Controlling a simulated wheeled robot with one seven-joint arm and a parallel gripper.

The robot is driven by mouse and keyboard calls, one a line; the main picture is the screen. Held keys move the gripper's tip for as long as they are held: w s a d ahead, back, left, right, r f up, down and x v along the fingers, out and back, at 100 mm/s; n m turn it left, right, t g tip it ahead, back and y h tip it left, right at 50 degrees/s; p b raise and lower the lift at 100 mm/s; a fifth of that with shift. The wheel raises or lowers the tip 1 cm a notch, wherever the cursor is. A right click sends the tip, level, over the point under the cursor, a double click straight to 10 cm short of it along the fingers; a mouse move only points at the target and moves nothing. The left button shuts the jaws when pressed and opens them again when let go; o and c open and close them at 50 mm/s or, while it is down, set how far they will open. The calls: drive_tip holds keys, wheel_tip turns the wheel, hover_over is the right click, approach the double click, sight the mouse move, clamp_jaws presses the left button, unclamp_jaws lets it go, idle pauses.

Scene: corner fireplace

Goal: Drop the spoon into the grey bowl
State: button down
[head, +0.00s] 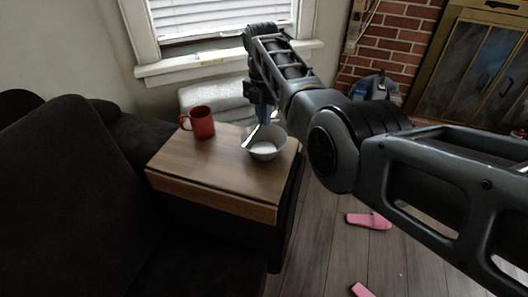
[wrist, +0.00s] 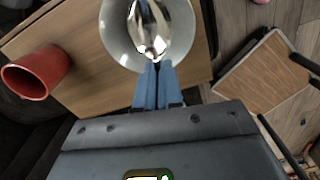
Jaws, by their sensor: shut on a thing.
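The grey bowl (head: 265,152) stands on the right part of a wooden tray top. It also shows at the top of the wrist view (wrist: 117,38). The spoon (wrist: 150,28) is a shiny metal one. In the wrist view its bowl end lies over the inside of the grey bowl, in front of my fingertips. My gripper (wrist: 157,68) has blue fingers shut on the spoon. In the head view the spoon (head: 250,136) slants at the bowl's left rim, below my gripper (head: 263,118). I cannot tell whether the spoon touches the bowl.
A red mug (head: 201,122) stands left of the bowl on the wooden top (head: 205,165). A dark sofa (head: 70,190) is at the left. Pink slippers (head: 369,221) lie on the floor. A small wooden table (wrist: 262,75) shows at right in the wrist view.

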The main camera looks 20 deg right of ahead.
drive_tip(key=shift+f+b, duration=0.55)
drive_tip(key=shift+f, duration=0.4)
drive_tip(key=c, duration=1.2)
unclamp_jaws()
drive_tip(key=shift+r+p, duration=0.55)
drive_tip(key=shift+r, duration=3.4)
